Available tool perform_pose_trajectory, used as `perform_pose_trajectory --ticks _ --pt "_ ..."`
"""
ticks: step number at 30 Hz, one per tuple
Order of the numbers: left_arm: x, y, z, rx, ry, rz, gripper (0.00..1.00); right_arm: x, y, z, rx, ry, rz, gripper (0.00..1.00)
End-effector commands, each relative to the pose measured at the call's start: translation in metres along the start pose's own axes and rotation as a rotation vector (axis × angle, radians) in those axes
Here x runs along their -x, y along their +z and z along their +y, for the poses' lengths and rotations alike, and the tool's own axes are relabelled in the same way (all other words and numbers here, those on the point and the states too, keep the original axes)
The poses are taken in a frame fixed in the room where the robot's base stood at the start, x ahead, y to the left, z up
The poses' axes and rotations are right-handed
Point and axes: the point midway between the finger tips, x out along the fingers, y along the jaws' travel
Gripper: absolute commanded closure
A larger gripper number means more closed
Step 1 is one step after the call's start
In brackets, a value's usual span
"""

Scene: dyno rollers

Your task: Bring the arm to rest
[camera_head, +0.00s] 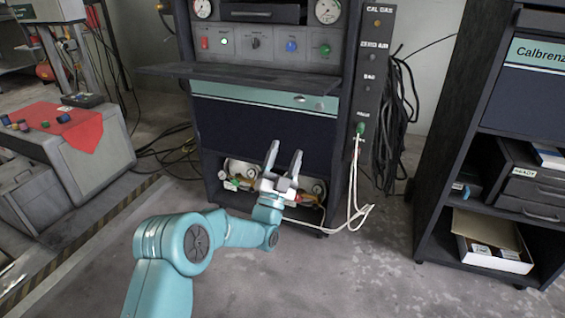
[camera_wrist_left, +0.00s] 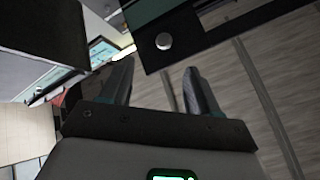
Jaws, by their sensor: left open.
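My left arm (camera_head: 185,245) is teal and comes in from the bottom left of the head view, bent at its joints. Its left gripper (camera_head: 285,152) points up and away in front of the dark cabinet (camera_head: 265,125), near its lower opening. The two grey fingers stand apart with nothing between them. In the left wrist view the fingers of the left gripper (camera_wrist_left: 158,70) are also spread and empty. I cannot tell the exact gap between gripper and cabinet. My right gripper is not in view.
The cabinet has a protruding shelf (camera_head: 240,77), gauges, and a pale hose (camera_head: 355,185) hanging at its right. A dark shelf unit with an open box (camera_head: 493,243) stands at right. A red cloth (camera_head: 75,125) with small items lies at left. Floor in front is clear.

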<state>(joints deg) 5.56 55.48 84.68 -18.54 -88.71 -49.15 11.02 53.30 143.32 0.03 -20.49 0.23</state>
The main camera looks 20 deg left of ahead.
Motion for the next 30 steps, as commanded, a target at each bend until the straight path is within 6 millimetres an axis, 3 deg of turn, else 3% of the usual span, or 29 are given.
perform_pose_trajectory --ticks 6,19,22,26,29,30 --pt "0.021 0.000 0.000 0.000 0.002 0.000 0.39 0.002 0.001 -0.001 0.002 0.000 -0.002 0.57" --pt "0.023 0.000 0.001 0.000 0.001 0.000 0.39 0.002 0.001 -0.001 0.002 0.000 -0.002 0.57" --pt "0.027 0.008 -0.005 -0.007 -0.001 -0.015 0.39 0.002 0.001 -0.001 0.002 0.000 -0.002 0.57" --pt "0.075 0.035 0.022 0.039 0.121 -0.186 0.39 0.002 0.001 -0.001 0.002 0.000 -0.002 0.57" --pt "0.139 0.064 0.059 0.152 0.293 -0.435 0.39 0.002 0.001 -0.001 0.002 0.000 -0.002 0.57" --pt "0.169 0.072 0.074 0.209 0.361 -0.543 0.39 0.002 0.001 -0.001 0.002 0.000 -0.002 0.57"
